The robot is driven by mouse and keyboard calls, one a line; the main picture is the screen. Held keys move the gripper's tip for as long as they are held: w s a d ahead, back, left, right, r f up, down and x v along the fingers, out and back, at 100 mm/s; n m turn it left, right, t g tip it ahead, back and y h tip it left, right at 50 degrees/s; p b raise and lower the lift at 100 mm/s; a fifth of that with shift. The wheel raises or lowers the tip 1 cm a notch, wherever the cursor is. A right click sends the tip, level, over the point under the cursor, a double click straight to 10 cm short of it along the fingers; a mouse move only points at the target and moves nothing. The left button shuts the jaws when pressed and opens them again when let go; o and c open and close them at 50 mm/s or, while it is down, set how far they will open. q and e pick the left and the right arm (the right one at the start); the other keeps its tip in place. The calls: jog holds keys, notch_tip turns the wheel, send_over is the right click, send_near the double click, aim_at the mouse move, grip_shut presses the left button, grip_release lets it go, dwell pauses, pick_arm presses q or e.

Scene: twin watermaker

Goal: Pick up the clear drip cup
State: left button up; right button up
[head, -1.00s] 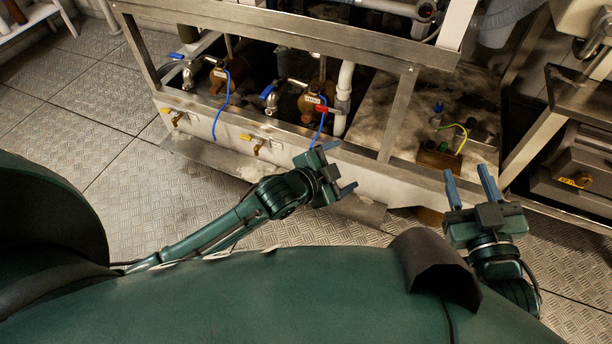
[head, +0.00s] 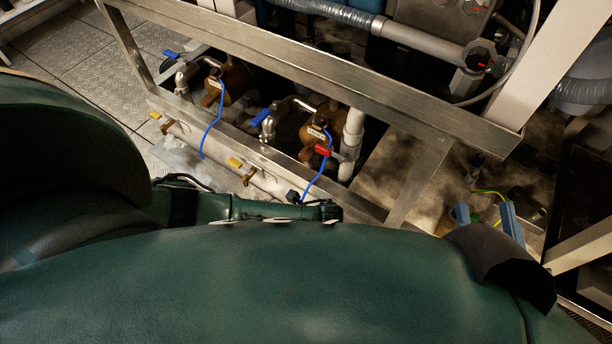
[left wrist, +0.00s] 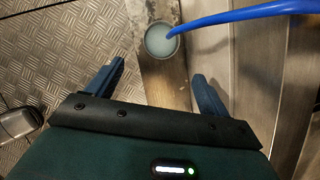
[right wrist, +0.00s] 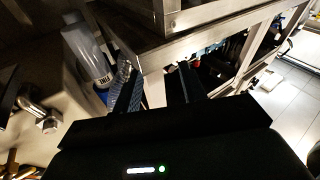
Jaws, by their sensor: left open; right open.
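The clear drip cup (left wrist: 162,40) shows in the left wrist view as a round cup with a pale rim, seen from above, with a blue tube (left wrist: 235,14) reaching into it. It stands on a narrow worn ledge (left wrist: 165,85). My left gripper (left wrist: 156,84) is open and empty, its fingers either side of the ledge, with the cup beyond the fingertips. In the head view my left fingers are hidden behind my body, and I cannot make out the cup. My right gripper (head: 486,213) is open and empty at the right, near the frame's base.
A metal frame rail (head: 300,75) crosses above the brass pumps (head: 318,125). Yellow-handled valves (head: 240,166) line the white front pipe. In the right wrist view a labelled bottle (right wrist: 88,52) stands near the fingers. Patterned floor (left wrist: 60,50) lies left of the ledge.

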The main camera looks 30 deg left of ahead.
pick_arm(q)
jog(key=b+x, duration=0.4)
jog(key=x, duration=0.3)
jog(key=shift+s+f, duration=0.15)
jog(key=shift+a+f+b, duration=0.1)
jog(key=shift+f+b, duration=0.2)
jog(key=shift+b, duration=0.05)
jog(key=b+x, duration=0.3)
jog(key=x, duration=0.1)
jog(key=shift+a+f+b, duration=0.15)
jog(key=shift+f+b, duration=0.25)
pick_arm(e)
notch_tip(320, 180, up, 7)
jog(key=n+t+y, duration=0.2)
jog(key=n+y, duration=0.4)
jog(key=y, duration=0.1)
jog(key=shift+w, duration=0.2)
pick_arm(q)
jog(key=shift+c, duration=0.2)
pick_arm(e)
jog(key=shift+d, duration=0.1)
pick_arm(q)
jog(key=c, duration=1.1)
jog(key=shift+r, duration=0.15)
pick_arm(e)
jog(key=shift+r, duration=0.2)
